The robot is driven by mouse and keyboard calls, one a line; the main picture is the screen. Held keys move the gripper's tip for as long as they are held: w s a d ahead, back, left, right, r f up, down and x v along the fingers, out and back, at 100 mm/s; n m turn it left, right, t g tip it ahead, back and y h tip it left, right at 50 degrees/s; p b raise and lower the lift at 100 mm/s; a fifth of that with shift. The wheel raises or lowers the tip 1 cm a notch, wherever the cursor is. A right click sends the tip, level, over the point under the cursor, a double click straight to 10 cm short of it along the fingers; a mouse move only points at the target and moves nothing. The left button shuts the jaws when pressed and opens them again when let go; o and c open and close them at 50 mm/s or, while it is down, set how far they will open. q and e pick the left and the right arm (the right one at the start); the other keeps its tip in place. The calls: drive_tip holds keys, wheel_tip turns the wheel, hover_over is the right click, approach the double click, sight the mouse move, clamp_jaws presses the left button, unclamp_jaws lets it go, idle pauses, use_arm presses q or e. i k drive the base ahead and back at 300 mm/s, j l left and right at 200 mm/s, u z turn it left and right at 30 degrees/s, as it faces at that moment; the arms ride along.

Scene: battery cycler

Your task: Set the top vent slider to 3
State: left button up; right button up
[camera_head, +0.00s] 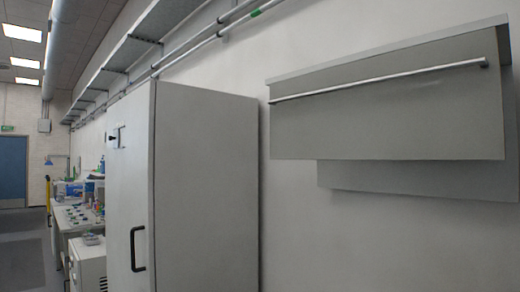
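A tall light grey cabinet (205,180) stands against the wall in the middle of the head view. On the upper part of its narrow front is a small light plate with a dark knob (112,138), seen at a steep angle. This may be the top vent slider, but I cannot read any scale or setting on it. A black bar handle (137,248) is lower on the same front. Neither of my grippers shows in this view.
A wall-mounted grey hood (390,110) with a long metal rail (380,80) juts out at the right. A cluttered bench (75,215) stands beyond the cabinet on the left. The floor (25,250) at the far left looks clear. A blue door (12,172) is at the back.

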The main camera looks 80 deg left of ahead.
sight(115, 138)
drive_tip(key=u, duration=0.45)
drive_tip(key=l+u, duration=0.1)
drive_tip(key=u, duration=0.4)
drive_tip(key=i+l+u, duration=0.1)
drive_tip(key=u, duration=0.85)
drive_tip(key=l+u, duration=0.1)
drive_tip(key=u, duration=0.35)
drive_tip(key=l+u, duration=0.1)
drive_tip(key=u, duration=0.85)
drive_tip(key=k+u, duration=0.1)
drive_tip(key=u, duration=0.35)
